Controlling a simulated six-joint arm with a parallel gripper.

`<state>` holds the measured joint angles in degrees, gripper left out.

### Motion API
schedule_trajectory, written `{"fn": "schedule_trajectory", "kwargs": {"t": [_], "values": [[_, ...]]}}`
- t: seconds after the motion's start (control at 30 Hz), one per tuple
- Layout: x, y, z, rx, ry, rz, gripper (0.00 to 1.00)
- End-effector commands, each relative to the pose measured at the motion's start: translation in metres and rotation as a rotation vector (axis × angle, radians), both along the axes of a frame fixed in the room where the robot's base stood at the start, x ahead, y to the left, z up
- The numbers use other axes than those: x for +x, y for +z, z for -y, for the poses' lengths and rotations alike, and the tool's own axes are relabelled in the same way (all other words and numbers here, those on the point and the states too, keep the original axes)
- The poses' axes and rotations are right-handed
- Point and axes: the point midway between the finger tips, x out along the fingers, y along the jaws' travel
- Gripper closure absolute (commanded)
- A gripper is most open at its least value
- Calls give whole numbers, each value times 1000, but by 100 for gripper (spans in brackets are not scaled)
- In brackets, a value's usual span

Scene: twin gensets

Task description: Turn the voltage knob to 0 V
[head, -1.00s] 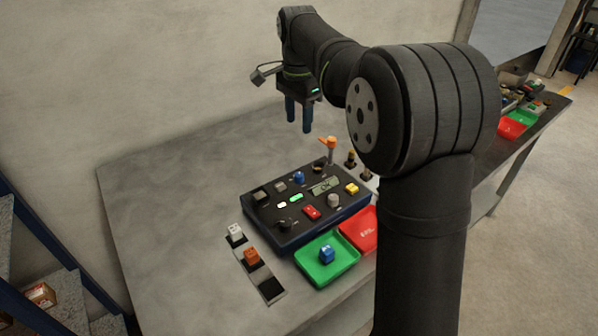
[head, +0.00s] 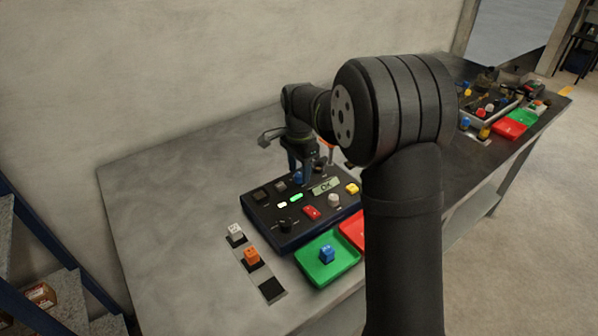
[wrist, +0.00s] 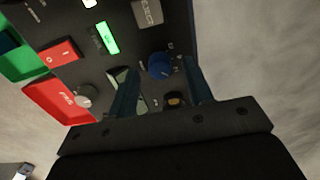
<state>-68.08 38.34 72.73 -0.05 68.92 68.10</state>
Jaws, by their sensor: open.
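A control box (head: 262,212) with a dark top panel and blue sides stands on the table. A blue round knob (head: 298,177) is near its back edge; it also shows in the wrist view (wrist: 159,65). A black knob (head: 286,225) and a pale grey knob (head: 334,199) are nearer the front. Knob labels are too small to read, so I cannot tell which is marked voltage. My gripper (head: 301,176) is open, pointing down over the back of the panel. In the wrist view its two fingers (wrist: 163,76) are on either side of the blue knob; contact cannot be told.
The panel has a lit green button (head: 296,197), a red switch (head: 312,213), a yellow button (head: 352,188) and a display (head: 325,186). A green tray (head: 310,272) holding a blue cube and a red tray (head: 352,229) lie in front.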

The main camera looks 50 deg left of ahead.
Motion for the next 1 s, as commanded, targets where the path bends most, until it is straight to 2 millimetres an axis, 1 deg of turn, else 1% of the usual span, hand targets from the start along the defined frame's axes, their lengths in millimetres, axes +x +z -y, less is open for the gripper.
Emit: {"fn": "schedule_trajectory", "kwargs": {"t": [0.03, 0.13, 0.43, 0.57, 0.6, 0.67, 0.87, 1.0], "values": [[0, -5, 0, -1, 0, 0, 53], [0, -10, 0, 0, 0, 0, 53], [0, -12, 0, 0, 0, 0, 53], [0, -12, 0, 1, 0, 0, 79], [0, -12, 0, 1, 0, 0, 87], [0, -12, 0, 1, 0, 0, 98], [0, -12, 0, 1, 9, 0, 98], [0, -12, 0, 1, 46, 0, 98]]}}
